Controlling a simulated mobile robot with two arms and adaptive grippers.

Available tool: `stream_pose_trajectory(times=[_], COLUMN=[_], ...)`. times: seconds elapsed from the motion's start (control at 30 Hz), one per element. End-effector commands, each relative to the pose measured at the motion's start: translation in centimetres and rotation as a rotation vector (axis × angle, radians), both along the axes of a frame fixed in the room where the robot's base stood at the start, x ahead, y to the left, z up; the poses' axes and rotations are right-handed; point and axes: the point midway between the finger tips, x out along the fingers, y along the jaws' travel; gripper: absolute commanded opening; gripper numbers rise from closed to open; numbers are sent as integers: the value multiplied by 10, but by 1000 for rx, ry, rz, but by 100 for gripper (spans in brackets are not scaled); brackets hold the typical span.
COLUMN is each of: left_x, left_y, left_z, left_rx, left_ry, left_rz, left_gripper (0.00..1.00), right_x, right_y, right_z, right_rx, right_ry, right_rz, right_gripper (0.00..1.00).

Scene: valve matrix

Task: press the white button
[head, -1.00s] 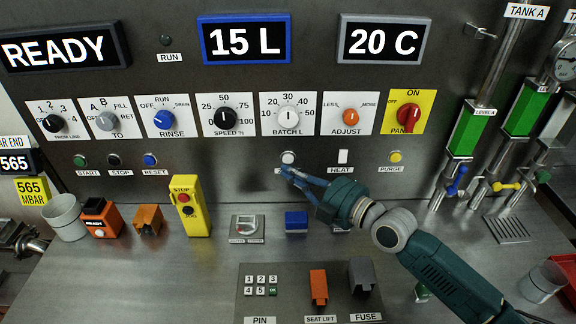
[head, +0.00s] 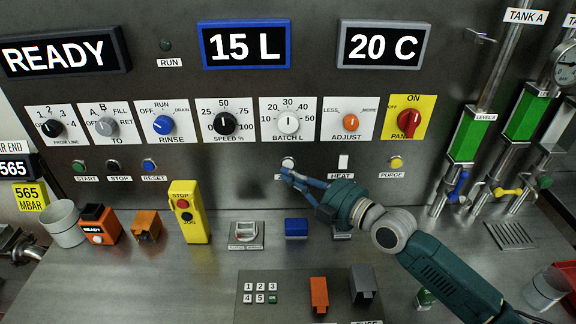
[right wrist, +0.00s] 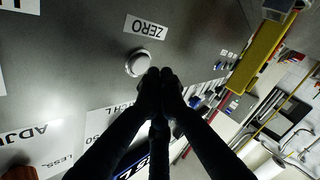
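The round white button (head: 288,162) sits on the steel panel below the BATCH L dial. My left gripper is in neither view.
A white HEAT switch (head: 343,161) and a yellow PURGE button (head: 396,163) are to the right on the panel. Dials (head: 289,121) line the row above. A blue block (head: 296,228) and a yellow STOP box (head: 189,213) stand on the counter below.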

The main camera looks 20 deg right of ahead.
Motion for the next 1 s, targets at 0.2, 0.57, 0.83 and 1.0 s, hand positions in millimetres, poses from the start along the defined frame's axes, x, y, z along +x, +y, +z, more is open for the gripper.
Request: stream_pose_trajectory(times=[0.2, 0.57, 0.83, 1.0], left_x=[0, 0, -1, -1], left_y=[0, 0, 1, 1], left_z=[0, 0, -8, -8], left_rx=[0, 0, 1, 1], left_ry=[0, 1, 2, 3], left_rz=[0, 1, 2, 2], left_gripper=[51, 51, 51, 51], right_x=[0, 0, 7, 8], right_y=[0, 0, -2, -2], right_z=[0, 0, -1, 0], right_rx=[0, 0, -2, 0], right_ry=[0, 0, -1, 1], right_rz=[0, 0, 0, 1], right_gripper=[0, 0, 0, 0])
